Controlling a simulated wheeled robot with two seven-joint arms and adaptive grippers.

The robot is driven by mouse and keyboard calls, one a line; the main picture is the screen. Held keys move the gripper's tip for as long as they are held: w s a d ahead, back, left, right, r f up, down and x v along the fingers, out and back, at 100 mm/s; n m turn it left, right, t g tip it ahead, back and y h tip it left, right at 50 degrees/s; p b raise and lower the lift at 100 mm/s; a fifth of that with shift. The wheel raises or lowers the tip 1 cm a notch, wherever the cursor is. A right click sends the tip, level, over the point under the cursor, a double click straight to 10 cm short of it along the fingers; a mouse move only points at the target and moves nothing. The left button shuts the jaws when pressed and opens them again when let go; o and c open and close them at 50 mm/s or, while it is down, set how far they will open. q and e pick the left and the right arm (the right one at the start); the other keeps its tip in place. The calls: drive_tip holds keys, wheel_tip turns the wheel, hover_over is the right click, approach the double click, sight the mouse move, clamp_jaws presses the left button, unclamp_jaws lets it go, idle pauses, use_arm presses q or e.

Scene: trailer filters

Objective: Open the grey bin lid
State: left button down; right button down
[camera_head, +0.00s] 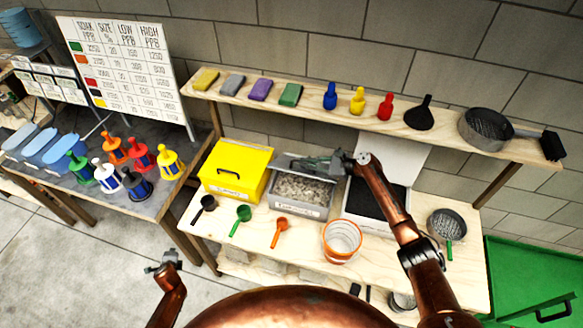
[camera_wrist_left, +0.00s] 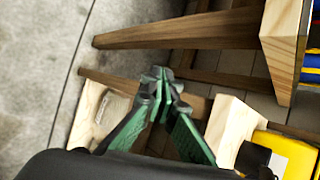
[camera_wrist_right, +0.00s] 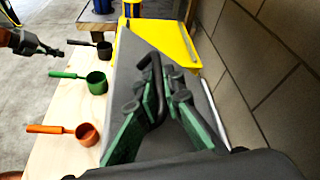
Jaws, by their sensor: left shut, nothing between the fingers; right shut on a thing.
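The grey bin (camera_head: 298,212) stands on the wooden workbench, with grey granular stuff showing inside. Its grey lid (camera_head: 281,161) is raised and tilted up at the back of the bin; in the right wrist view the lid (camera_wrist_right: 188,130) fills the middle. My right gripper (camera_head: 338,162) is at the lid. The right wrist view shows the gripper (camera_wrist_right: 157,95) shut on the lid's dark handle (camera_wrist_right: 150,73). My left gripper (camera_head: 167,262) is shut and empty, low in front of the bench and away from the bin; it also shows in the left wrist view (camera_wrist_left: 163,75).
A closed yellow bin (camera_head: 236,172) is left of the grey bin. An open white bin (camera_head: 377,207) with black contents is right of it, partly behind my right arm. Scoops and an orange-rimmed bucket (camera_head: 342,240) stand in front. A laden shelf (camera_head: 330,112) runs above.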

use_arm(q)
drive_tip(key=w+r+m+t, duration=0.2)
drive_tip(key=w+r+m, duration=0.3)
drive_tip(key=w+r, duration=0.65)
drive_tip(key=w+d+r+m+t, duration=0.1)
drive_tip(key=w+d+r+m, duration=0.2)
drive_tip(key=d, duration=0.4)
drive_tip(key=m+t+h, duration=0.1)
drive_tip(key=m+h, duration=0.7)
drive_tip(key=m, duration=0.5)
approach(291, 170)
drive_tip(key=x, duration=0.3)
drive_tip(key=r+x, duration=0.1)
drive_tip(key=x, duration=0.4)
drive_tip(key=shift+w+d+r, duration=0.2)
drive_tip(key=shift+w+d, duration=0.2)
drive_tip(key=shift+w, duration=0.25)
use_arm(e)
drive_tip(key=shift+d, duration=0.1)
